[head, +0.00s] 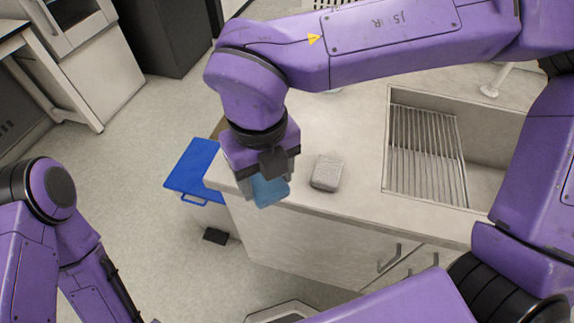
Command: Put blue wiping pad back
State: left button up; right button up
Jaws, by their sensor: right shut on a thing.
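The blue wiping pad (269,191) is in my right gripper (264,178), near the front left corner of the counter (345,120). The gripper is shut on the pad, and its jaws hide the pad's upper part. I cannot tell whether the pad touches the counter top or hangs just above it. My left arm is at the lower left, and its gripper is not in view.
A grey block (327,172) lies on the counter just right of the pad. A sink with a metal rack (425,150) is further right. A bin with a blue lid (195,168) stands on the floor left of the counter. Floor to the left is clear.

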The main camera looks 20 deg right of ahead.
jog(key=w+d+f+p, duration=0.1)
jog(key=w+d+f, duration=0.1)
jog(key=w+f, duration=0.1)
jog(key=w+d+f+p, duration=0.1)
jog(key=w+d+f, duration=0.2)
jog(key=w, duration=0.1)
jog(key=w+d+f+p, duration=0.1)
jog(key=w+d+f, duration=0.1)
jog(key=w+f, duration=0.1)
jog(key=shift+w+d+f, duration=0.25)
jog(key=shift+w+f, duration=0.05)
jog(key=shift+w, duration=0.4)
notch_tip(320, 180, down, 3)
jog(key=shift+d+r, duration=0.1)
jog(key=shift+w+f, duration=0.1)
jog(key=shift+f, duration=0.15)
jog(key=shift+f, duration=0.1)
jog(key=o, duration=1)
